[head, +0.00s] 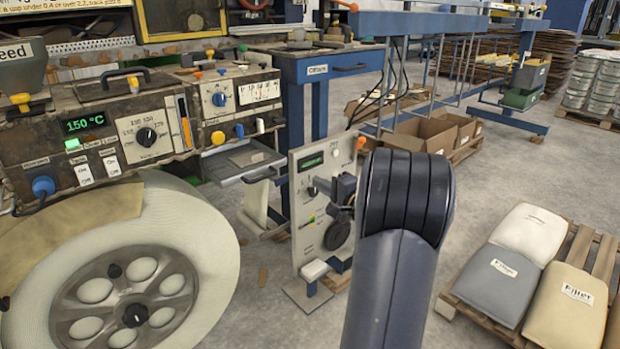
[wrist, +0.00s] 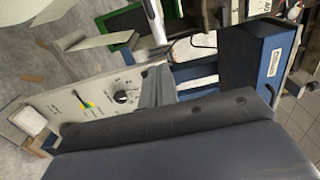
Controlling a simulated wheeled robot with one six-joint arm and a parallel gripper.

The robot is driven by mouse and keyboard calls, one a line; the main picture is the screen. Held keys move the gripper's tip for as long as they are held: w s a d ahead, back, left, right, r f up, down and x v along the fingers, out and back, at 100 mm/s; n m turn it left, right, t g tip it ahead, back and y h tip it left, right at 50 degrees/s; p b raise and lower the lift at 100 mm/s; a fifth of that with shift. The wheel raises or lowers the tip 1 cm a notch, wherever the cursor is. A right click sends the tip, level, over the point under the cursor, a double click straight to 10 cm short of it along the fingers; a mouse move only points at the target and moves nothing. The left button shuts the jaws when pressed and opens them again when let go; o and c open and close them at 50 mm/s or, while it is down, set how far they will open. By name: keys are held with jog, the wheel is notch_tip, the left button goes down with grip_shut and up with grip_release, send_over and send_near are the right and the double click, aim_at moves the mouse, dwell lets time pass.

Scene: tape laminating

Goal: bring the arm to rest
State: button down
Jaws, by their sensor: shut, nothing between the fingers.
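My arm's dark grey link (head: 405,200) rises in the foreground of the head view and bends over at its rounded top. In the wrist view the grey fingers (wrist: 157,82) show near the middle, apparently over the panel's edge, and a dark arm surface fills the bottom. I cannot tell the gap between gripper and panel.
A large white roll (head: 205,235) stands at left under a machine console (head: 105,130) reading 150 °C. A blue table (head: 320,68) marked Offcuts is behind. Filler sacks (head: 500,283) lie on a pallet at right. Cardboard boxes (head: 420,135) stand behind my arm. Grey floor is clear between.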

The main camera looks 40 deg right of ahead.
jog(key=shift+s, duration=0.25)
